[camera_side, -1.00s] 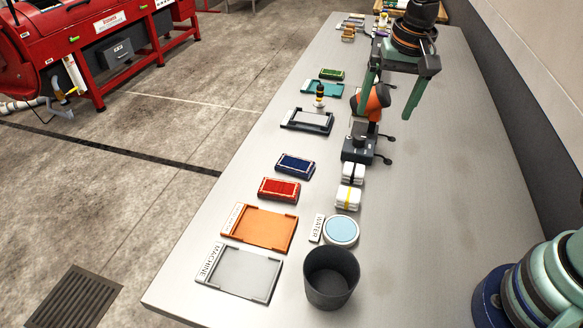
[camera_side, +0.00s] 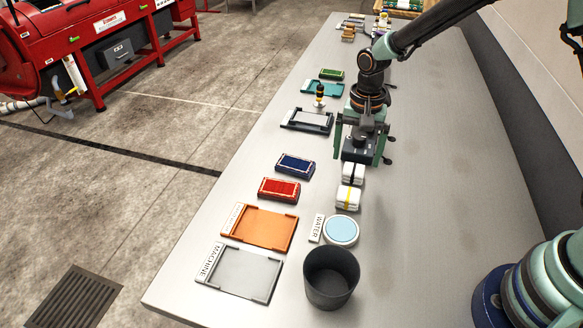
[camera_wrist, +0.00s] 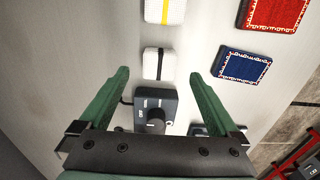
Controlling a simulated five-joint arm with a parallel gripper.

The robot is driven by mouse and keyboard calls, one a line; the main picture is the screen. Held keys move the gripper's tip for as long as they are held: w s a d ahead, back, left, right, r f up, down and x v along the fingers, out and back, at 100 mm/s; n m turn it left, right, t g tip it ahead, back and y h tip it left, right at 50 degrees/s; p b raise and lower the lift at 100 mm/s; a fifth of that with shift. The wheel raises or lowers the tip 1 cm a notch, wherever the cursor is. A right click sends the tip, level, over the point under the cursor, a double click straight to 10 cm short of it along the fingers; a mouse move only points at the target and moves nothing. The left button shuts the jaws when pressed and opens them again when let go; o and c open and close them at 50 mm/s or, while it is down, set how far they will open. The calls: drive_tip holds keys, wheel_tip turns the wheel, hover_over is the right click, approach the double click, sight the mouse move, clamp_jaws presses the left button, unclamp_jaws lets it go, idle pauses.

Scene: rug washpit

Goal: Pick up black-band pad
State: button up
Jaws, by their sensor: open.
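The black-band pad (camera_side: 353,174) is a small white block with a black band. It lies on the steel table just in front of a dark box with a knob (camera_side: 358,147). The pad also shows in the wrist view (camera_wrist: 158,63), upper middle, ahead of the fingertips. My gripper (camera_side: 359,157) is open and empty above the dark box, its green fingers on either side of it. In the wrist view the fingertips (camera_wrist: 160,73) stand wide apart, with the pad lying between their lines. I cannot tell the exact height of the fingertips above the table.
A yellow-band pad (camera_side: 348,198) lies close in front of the black-band pad. Blue (camera_side: 295,166) and red (camera_side: 279,189) rugs lie to the left. A water dish (camera_side: 341,231) and dark bin (camera_side: 331,278) stand nearer the camera. The table's right side is clear.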

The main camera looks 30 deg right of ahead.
sight(354, 168)
drive_tip(key=shift+f, duration=2.6)
drive_tip(key=c, duration=1.4)
drive_tip(key=shift+c, duration=0.2)
drive_tip(key=shift+r, duration=0.15)
wheel_tip(354, 168, up, 20)
